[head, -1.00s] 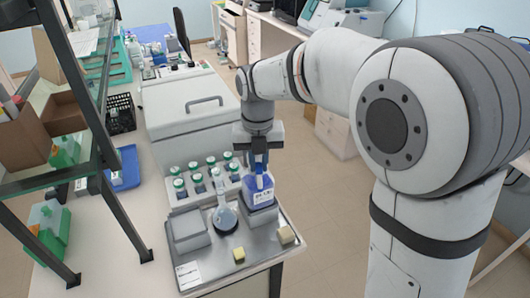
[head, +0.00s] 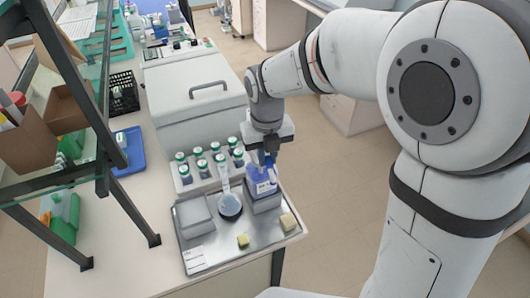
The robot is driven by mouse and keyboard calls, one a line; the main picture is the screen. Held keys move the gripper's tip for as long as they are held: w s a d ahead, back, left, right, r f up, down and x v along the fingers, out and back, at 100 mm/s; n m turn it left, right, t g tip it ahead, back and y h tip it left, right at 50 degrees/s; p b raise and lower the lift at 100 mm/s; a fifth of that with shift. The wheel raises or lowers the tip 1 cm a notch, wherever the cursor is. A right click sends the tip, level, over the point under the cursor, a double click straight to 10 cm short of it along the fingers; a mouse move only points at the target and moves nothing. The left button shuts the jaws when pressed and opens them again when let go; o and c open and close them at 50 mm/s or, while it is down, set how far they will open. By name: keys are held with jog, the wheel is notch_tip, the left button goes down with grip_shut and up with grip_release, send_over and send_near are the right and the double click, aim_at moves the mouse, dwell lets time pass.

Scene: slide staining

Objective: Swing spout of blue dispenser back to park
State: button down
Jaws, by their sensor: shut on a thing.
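The blue dispenser (head: 262,184) has a white label and stands on a grey block at the right of the metal tray (head: 217,253). My gripper (head: 267,158) points down over the dispenser's top and is shut on a part there. That part looks like the blue spout, but the fingers and wrist hide most of it. The spout's exact direction cannot be told.
Several green-capped bottles (head: 201,165) stand in a rack behind the flask. A grey box (head: 194,215) is on the tray's left, with yellowish blocks (head: 243,240) at its front. A large lidded machine (head: 194,110) stands behind. A dark-framed shelf (head: 118,150) rises at left.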

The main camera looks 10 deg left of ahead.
aim_at(267, 158)
jog(key=c, duration=1.4)
grip_release()
jog(key=shift+o, duration=0.2)
jog(key=shift+r, duration=0.1)
notch_tip(267, 158, up, 8)
jog(key=shift+f+b, duration=0.15)
jog(key=shift+b, duration=0.45)
jog(key=s+d+f+n+t+b, duration=0.1)
jog(key=s+d+f+n+b, duration=0.1)
jog(key=d+n, duration=0.5)
jog(key=s+d+f+n+t+b, duration=0.1)
jog(key=s+d+f+n+b, duration=0.2)
jog(key=n, duration=1)
jog(key=s+d+f+n+t+b, duration=0.1)
jog(key=s+d+f+n+b, duration=0.1)
jog(key=s+d+n, duration=0.5)
jog(key=d+f+n, duration=0.1)
jog(key=d+n, duration=0.2)
jog(key=d, duration=0.3)
jog(key=shift+s+f+n, duration=0.2)
jog(key=shift+f+n, duration=0.2)
